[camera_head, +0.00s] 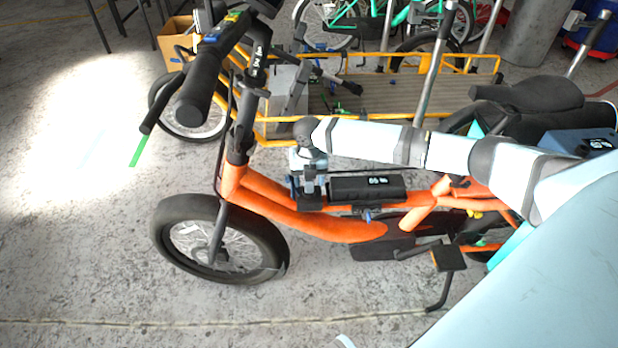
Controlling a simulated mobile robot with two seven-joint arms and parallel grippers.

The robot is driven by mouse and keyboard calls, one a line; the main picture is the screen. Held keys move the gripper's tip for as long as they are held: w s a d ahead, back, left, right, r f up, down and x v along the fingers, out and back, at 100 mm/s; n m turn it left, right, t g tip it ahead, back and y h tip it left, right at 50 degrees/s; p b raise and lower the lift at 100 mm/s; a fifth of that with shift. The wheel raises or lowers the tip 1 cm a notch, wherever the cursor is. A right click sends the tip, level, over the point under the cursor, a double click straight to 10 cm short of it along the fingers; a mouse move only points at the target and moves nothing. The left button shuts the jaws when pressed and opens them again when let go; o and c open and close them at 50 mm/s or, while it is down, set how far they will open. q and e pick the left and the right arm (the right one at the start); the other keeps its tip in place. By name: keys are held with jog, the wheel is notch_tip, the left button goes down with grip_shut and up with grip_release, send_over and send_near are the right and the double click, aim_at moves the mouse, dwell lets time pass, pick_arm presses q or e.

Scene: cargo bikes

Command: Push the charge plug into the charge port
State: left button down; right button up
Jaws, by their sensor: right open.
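An orange cargo bike (318,225) stands side-on in front of me. A black battery pack (367,188) with a white label sits on top of its low frame tube. My right arm reaches in from the right above the battery and bends down at the wrist. My right gripper (312,194) is open and points down at the left end of the battery, close above the orange tube. I cannot make out the charge plug or the charge port; the gripper and wrist cover that area. My left gripper is not in view.
The bike's handlebar (210,70) rises at the upper left, and its saddle (525,97) is at the right. A yellow-framed cargo bike (375,95) with a flat bed stands behind. A cardboard box (175,38) is at the back left. The floor at the left and front is clear.

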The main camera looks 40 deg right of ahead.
notch_tip(320, 180, up, 3)
jog(key=shift+w+r+p, duration=0.1)
jog(key=shift+p, duration=0.45)
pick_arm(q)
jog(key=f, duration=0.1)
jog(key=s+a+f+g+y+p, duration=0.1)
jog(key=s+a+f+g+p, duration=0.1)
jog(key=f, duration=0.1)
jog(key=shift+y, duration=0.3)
pick_arm(e)
notch_tip(320, 180, up, 11)
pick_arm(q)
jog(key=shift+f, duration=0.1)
pick_arm(e)
jog(key=shift+f, duration=0.2)
